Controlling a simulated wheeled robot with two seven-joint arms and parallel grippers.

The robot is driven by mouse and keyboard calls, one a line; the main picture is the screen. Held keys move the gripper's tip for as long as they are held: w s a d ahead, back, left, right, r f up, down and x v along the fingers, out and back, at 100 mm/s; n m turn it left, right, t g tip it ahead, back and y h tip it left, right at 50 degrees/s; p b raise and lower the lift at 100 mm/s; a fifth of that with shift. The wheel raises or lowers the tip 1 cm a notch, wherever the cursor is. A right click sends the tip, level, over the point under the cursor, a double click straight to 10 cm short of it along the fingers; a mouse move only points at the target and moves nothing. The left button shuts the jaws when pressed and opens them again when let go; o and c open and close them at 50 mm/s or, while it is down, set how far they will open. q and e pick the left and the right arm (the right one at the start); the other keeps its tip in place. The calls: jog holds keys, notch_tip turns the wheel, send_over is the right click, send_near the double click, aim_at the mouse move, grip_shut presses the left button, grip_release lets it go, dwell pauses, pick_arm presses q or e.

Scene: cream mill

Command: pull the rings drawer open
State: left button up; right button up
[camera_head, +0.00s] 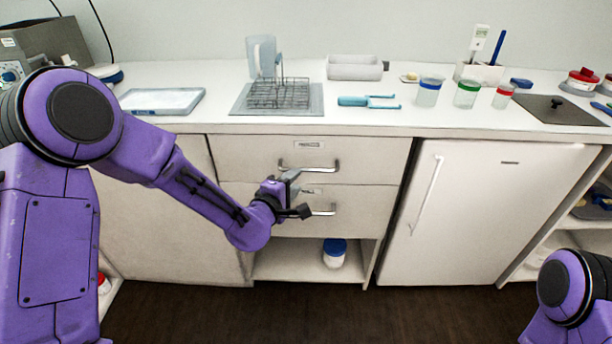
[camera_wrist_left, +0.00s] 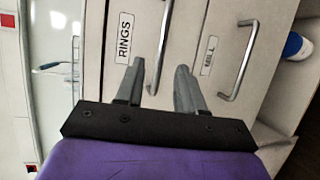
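The rings drawer (camera_head: 245,158) is the upper of two drawers under the counter. It looks shut, its front level with the drawer below. Its label (camera_wrist_left: 124,38) reads RINGS in the left wrist view. Its bar handle (camera_head: 308,168) also shows in the left wrist view (camera_wrist_left: 162,45). My left gripper (camera_head: 298,194) is in front of the drawers, fingers spread and empty. In the left wrist view the rings handle lies between the two fingertips (camera_wrist_left: 157,82); I cannot tell how far in front of it they are. My right gripper is out of view.
The lower drawer, labelled MILL (camera_wrist_left: 209,55), has its own handle (camera_wrist_left: 242,62) close by. A blue-lidded tub (camera_head: 333,256) stands on the open shelf below. A white fridge (camera_head: 480,210) is to the right. The counter above holds a wire rack (camera_head: 280,95) and several jars.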

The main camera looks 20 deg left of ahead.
aim_at(306, 171)
pick_arm(q)
jog(key=x, duration=0.8)
jog(key=shift+w+f, duration=0.2)
jog(key=shift+w, duration=0.15)
grip_shut()
